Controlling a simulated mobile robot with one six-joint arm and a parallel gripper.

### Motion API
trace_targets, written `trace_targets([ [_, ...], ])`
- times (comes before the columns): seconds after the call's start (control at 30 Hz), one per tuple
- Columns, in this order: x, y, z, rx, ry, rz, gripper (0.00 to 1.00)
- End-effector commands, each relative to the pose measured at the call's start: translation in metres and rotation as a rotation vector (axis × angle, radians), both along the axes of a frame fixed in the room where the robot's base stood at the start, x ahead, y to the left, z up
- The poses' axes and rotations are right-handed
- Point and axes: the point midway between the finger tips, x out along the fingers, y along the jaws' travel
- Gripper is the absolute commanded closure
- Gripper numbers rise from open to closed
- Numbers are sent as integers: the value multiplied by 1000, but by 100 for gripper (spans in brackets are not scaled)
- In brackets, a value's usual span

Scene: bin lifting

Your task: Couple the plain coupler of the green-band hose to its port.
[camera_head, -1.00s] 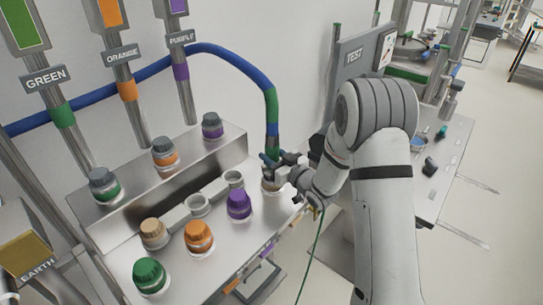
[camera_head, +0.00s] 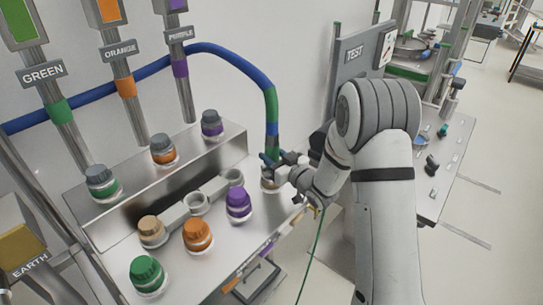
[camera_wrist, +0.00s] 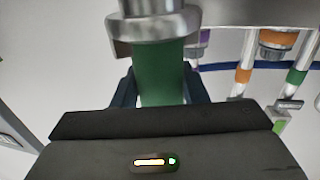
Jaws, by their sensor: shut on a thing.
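The blue hose (camera_head: 235,60) arcs across from the left and bends down at a green band (camera_head: 271,105). Its lower green part runs into my gripper (camera_head: 272,160), which is shut on it. In the wrist view, my gripper's dark fingers (camera_wrist: 160,90) stand either side of the green hose end (camera_wrist: 161,70). A plain metal coupler (camera_wrist: 152,27) sits at the end of that hose. In the head view the coupler (camera_head: 268,184) is partly hidden by the gripper, at the right end of the metal bench. I cannot tell whether it touches anything or which port is the hose's own.
The bench carries green (camera_head: 147,274), orange (camera_head: 197,235), purple (camera_head: 239,204) and tan (camera_head: 152,230) caps. Two grey open-topped fittings (camera_head: 198,203) stand between them. Grey-capped fittings (camera_head: 102,183) line the raised step. A TEST panel (camera_head: 356,58) stands behind my arm.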

Motion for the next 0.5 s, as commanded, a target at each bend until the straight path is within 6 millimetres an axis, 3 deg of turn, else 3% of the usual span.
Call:
trace_targets([
  [0.5,0,0,-6,1,-3,0,92],
])
